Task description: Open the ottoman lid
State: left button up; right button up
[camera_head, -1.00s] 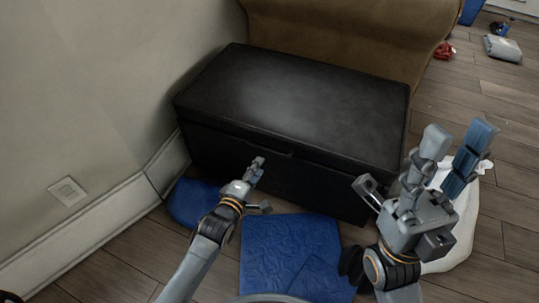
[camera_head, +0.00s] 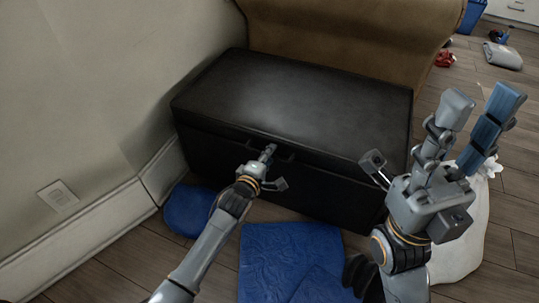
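The ottoman (camera_head: 230,160) is a black box with a flat black lid (camera_head: 290,100). The lid lies flat and looks shut, with a seam and a small notch at the front middle. My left gripper (camera_head: 275,168) is at the front of the ottoman, with one fingertip at the notch under the lid's front edge. Its fingers are apart; whether the fingertip touches the lid I cannot tell. My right gripper (camera_head: 440,135) is raised at the right, fingers spread and empty, in front of the ottoman's right end.
A brown sofa (camera_head: 340,35) stands behind the ottoman, and a wall (camera_head: 90,90) is at the left. Blue cloths (camera_head: 285,255) and a blue cushion-like item (camera_head: 188,210) lie on the floor in front. A white bag (camera_head: 465,250) stands at right.

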pick_arm(q)
grip_shut()
